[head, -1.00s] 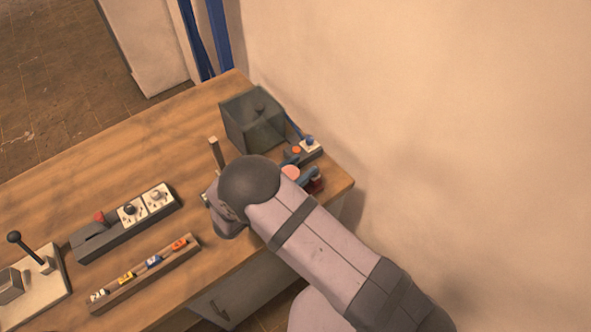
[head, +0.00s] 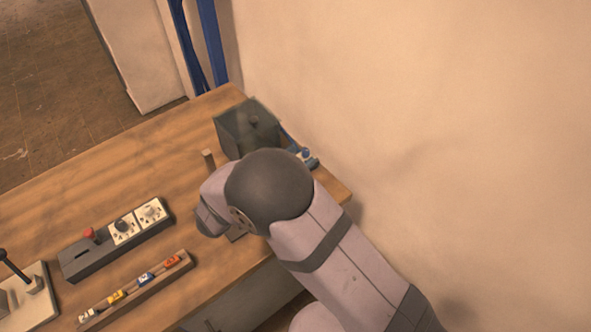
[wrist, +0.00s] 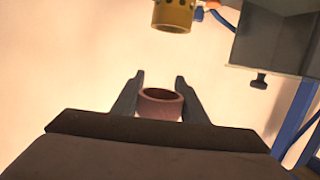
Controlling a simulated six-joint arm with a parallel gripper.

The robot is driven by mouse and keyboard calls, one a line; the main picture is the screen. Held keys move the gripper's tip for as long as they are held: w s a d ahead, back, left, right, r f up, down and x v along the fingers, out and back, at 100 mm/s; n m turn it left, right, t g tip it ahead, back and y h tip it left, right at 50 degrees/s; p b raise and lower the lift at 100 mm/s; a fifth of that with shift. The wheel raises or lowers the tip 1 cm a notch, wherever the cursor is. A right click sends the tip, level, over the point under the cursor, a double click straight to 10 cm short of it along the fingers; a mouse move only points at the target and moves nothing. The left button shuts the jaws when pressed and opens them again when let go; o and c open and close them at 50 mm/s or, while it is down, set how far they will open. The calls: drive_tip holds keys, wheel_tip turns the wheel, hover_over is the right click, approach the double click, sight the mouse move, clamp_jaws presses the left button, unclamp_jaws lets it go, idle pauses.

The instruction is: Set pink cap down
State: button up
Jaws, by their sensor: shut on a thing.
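The pink cap (wrist: 160,104), a short dull-pink ring with an open dark hollow, sits between the two fingers of my gripper (wrist: 160,77) in the wrist view. My gripper is shut on it, and pale wall shows behind it. In the head view my arm hides both the cap and the fingers. The wrist part of my arm is over the right part of the wooden bench (head: 110,165), in front of the dark box.
A brass-coloured cylinder (wrist: 174,15) shows above the cap in the wrist view. A dark translucent box (head: 240,128) stands at the bench's back right. A switch panel (head: 115,240), a rack of small coloured items (head: 135,290) and a lever plate (head: 25,295) are left. The back-left bench is clear.

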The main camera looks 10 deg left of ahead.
drive_tip(key=shift+r, duration=0.7)
